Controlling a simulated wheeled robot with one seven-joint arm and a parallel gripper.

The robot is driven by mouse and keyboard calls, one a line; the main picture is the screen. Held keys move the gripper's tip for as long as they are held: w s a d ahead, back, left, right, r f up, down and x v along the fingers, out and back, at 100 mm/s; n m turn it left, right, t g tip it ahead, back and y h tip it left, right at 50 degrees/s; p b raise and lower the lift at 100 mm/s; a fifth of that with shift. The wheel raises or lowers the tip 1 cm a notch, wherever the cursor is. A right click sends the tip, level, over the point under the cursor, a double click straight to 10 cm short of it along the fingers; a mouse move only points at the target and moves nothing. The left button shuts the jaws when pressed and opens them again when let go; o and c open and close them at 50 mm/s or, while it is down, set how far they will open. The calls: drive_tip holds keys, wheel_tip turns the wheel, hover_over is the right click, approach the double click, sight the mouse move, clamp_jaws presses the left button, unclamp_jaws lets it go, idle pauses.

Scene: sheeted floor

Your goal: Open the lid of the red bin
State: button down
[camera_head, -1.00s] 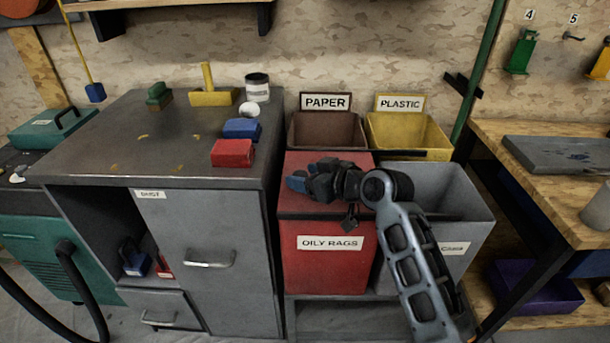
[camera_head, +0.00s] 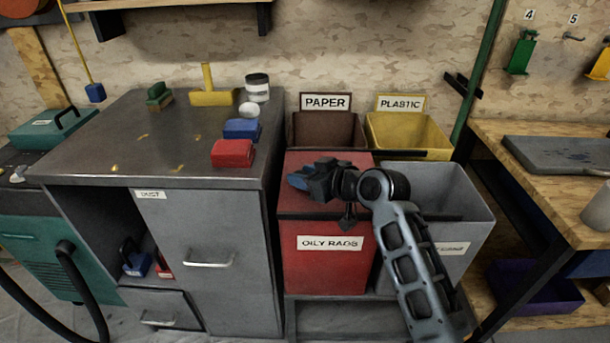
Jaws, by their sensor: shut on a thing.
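The red bin (camera_head: 310,267) carries an "OILY RAGS" label and stands at the front left of the bin group. Its red lid (camera_head: 322,160) lies flat and closed on top. My gripper (camera_head: 303,181) is over the lid's left middle, with the arm reaching in from the right. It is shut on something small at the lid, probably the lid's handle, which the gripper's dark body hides. A blue part shows at the gripper's tip.
An open grey bin (camera_head: 465,190) stands right of the red bin. Behind are the brown paper bin (camera_head: 328,130) and yellow plastic bin (camera_head: 408,133). A grey cabinet (camera_head: 225,260) stands close on the left, with a red block (camera_head: 233,153) and a blue block (camera_head: 242,129) on top.

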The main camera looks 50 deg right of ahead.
drive_tip(key=s+d, duration=0.3)
drive_tip(key=s, duration=0.1)
drive_tip(key=s+d, duration=0.3)
drive_tip(key=s, duration=0.1)
drive_tip(key=s+d, duration=0.3)
drive_tip(key=s, duration=0.1)
drive_tip(key=shift+d+b, duration=0.25)
drive_tip(key=shift+b, duration=0.1)
drive_tip(key=c, duration=0.7)
unclamp_jaws()
drive_tip(key=shift+c, duration=0.2)
drive_tip(key=shift+s, duration=0.1)
drive_tip(key=v, duration=0.7)
drive_tip(key=shift+s+r, duration=0.15)
drive_tip(key=shift+s, duration=0.2)
